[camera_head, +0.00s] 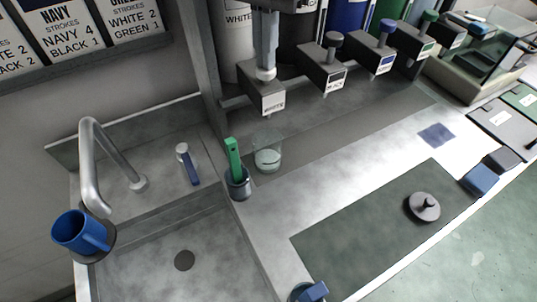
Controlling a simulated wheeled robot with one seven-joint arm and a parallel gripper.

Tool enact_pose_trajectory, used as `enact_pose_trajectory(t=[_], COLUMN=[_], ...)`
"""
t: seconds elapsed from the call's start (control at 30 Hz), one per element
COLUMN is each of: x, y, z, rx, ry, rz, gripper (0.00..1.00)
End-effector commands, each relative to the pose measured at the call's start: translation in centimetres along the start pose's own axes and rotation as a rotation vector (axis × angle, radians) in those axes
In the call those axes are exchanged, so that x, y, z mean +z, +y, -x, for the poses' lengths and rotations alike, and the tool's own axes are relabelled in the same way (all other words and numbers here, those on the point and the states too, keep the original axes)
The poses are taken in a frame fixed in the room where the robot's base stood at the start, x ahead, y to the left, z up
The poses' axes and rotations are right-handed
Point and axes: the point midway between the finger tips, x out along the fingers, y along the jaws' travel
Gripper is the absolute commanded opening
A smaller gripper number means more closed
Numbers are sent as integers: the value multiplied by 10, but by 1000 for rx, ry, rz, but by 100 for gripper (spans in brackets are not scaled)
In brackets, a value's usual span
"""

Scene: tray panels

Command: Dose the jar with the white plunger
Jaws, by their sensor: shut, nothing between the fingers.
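The jar (267,158) is clear glass with pale liquid in its lower part. It stands upright on the counter below the white-labelled dispenser block (264,96). My gripper (265,73) comes down from above, its shut fingers at the top of that block. The white plunger is hidden by my gripper, so I cannot tell whether it is pressed down. A large canister marked WHITE (236,40) stands behind the block. A dark round lid with a knob (424,208) lies on the dark mat (350,245), apart from the jar.
Several more dispensers, including a black-labelled one (322,72), run to the right. A green-handled tool stands in a small cup (240,188) close left of the jar. A sink, tap (105,160) and blue mug (78,232) are at left. Blue blocks (480,180) are at right.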

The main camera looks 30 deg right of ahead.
Motion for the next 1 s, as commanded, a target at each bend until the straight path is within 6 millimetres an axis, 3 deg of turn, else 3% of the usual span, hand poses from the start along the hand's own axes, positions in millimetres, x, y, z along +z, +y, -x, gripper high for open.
enact_pose_trajectory(t=[0.27, 1.0], x=[0, 0], y=[1, 0], z=[2, 42], rx=[4, 1], ry=[0, 0], rz=[-1, 0], gripper=[0, 0])
